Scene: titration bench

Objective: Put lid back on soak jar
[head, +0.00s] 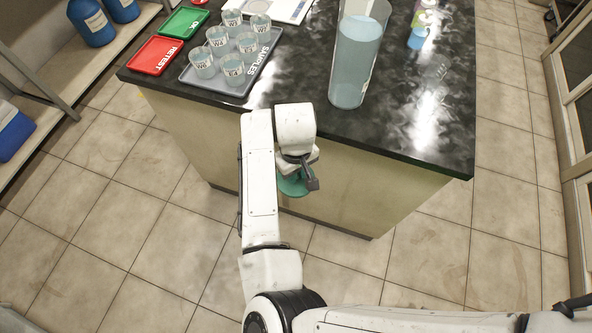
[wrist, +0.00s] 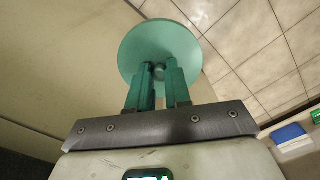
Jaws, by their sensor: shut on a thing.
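The lid (wrist: 158,40) is a round teal-green disc with a small knob. In the wrist view my gripper (wrist: 159,82) is shut on the knob, with the disc beyond the fingertips. In the head view the lid (head: 291,187) shows partly below my wrist, in front of the bench's side panel and below the top's edge. The fingers are mostly hidden there. A tall clear jar (head: 358,60) of pale blue liquid, which looks like the soak jar, stands on the bench, above and right of my gripper in the picture. Its top is cut off by the frame.
The dark bench top (head: 415,140) is clear around the jar's front and right. A grey SAMPLES tray (head: 236,88) holds several labelled beakers. Red RETEST (head: 158,56) and green OK (head: 186,22) mats lie left of it. A small bottle (head: 417,38) stands at the back right.

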